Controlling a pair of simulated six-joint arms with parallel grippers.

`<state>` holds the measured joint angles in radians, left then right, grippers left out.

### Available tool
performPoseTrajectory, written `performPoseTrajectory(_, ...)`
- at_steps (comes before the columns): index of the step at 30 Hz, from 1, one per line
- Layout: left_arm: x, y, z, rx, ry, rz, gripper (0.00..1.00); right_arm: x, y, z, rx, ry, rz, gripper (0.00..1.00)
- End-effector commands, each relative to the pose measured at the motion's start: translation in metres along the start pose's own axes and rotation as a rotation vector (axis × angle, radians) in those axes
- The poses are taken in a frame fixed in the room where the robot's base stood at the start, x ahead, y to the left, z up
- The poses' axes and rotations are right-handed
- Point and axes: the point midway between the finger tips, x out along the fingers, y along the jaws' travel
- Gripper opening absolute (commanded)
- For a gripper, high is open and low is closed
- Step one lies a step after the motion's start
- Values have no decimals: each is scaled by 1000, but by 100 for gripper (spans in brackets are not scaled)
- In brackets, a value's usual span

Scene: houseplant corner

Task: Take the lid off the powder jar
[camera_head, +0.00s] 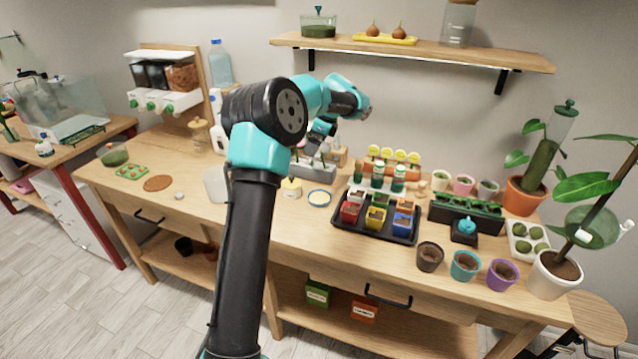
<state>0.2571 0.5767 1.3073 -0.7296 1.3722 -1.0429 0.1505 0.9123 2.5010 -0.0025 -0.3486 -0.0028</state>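A small pale jar with a yellowish top (291,188) stands on the workbench just right of my arm; it may be the powder jar, but its label is too small to read. A shallow round piece with a blue rim and cream middle (319,198) lies beside it; I cannot tell whether it is a lid or a dish. A glass jar with a wooden lid (198,132) stands farther back left. My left arm rises through the middle and bends down behind itself. Its gripper (316,147) is small, partly hidden, above the back of the bench; its fingers are unclear. My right gripper is out of view.
A black tray of coloured pots (375,236) and a seedling tray (466,213) fill the bench's right half. Loose pots (430,257) line the front right. A wooden shelf (415,52) hangs above the back. The bench's front left is mostly clear.

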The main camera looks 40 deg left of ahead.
Motion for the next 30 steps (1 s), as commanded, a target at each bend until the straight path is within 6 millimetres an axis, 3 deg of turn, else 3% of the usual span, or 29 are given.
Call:
performPoseTrajectory(9,1,0,0,0,0,0,100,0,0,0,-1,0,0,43)
performPoseTrajectory(14,13,0,0,-1,0,1,100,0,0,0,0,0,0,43)
performPoseTrajectory(30,103,0,0,-1,-1,2,100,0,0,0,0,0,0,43)
